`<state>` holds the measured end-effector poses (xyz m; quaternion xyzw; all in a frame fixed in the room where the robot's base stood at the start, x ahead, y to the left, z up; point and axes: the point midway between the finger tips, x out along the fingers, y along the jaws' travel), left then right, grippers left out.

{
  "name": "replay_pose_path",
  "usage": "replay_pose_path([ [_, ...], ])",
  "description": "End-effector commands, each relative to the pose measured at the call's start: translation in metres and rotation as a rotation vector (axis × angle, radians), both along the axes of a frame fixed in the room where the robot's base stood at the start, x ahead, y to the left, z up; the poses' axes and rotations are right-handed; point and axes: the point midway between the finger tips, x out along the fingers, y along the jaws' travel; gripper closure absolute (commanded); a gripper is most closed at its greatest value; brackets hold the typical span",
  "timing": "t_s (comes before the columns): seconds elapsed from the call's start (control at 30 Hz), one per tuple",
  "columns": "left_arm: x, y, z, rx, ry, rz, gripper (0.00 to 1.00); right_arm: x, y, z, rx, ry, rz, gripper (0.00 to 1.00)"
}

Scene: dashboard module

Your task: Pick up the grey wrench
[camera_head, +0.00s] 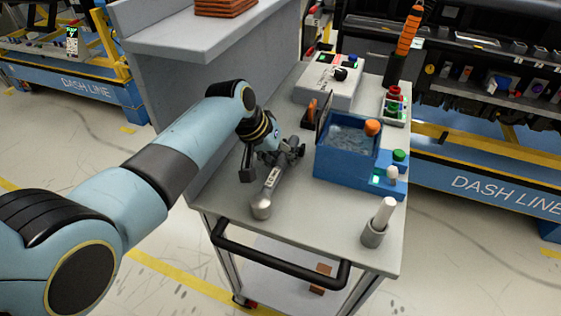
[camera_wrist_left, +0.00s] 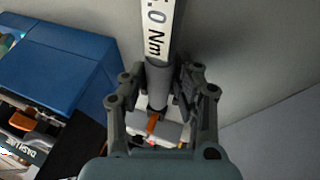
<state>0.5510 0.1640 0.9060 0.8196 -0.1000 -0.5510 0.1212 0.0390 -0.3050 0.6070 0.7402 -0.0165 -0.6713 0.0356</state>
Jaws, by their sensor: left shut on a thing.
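The grey wrench (camera_head: 265,195) is over the grey cart top, near its front left, with its rounded end toward the front edge. I cannot tell whether it touches the surface. My left gripper (camera_head: 272,161) reaches in from the left and is shut on the wrench. In the left wrist view, the fingers (camera_wrist_left: 160,92) stand on both sides of the wrench's grey shaft (camera_wrist_left: 158,80), below a white label reading "0 Nm". The gripper hides part of the wrench in the head view. My right gripper is not in view.
A blue bin (camera_head: 345,165) stands right of the gripper; it also shows in the left wrist view (camera_wrist_left: 55,65). A grey cup with a white stick (camera_head: 376,228) is near the front right corner. A white box with buttons (camera_head: 328,82) is behind. A black handle (camera_head: 280,262) runs along the front.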

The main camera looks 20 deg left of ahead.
Motion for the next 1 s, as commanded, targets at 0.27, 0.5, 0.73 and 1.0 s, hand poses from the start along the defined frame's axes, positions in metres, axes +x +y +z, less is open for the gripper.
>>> replay_pose_path([
  [0.27,0.001,0.0,0.029,-0.001,-0.005,0.0,1.0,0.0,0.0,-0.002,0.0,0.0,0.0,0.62],
  [0.5,-0.048,0.011,0.031,0.0,0.0,0.0,1.0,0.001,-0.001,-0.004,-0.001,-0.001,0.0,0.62],
  [0.73,-0.115,0.026,0.031,0.002,0.001,0.0,1.0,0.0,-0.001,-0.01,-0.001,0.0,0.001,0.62],
  [1.0,-0.165,0.037,0.032,0.001,0.0,0.0,1.0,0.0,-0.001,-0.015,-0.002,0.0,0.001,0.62],
])
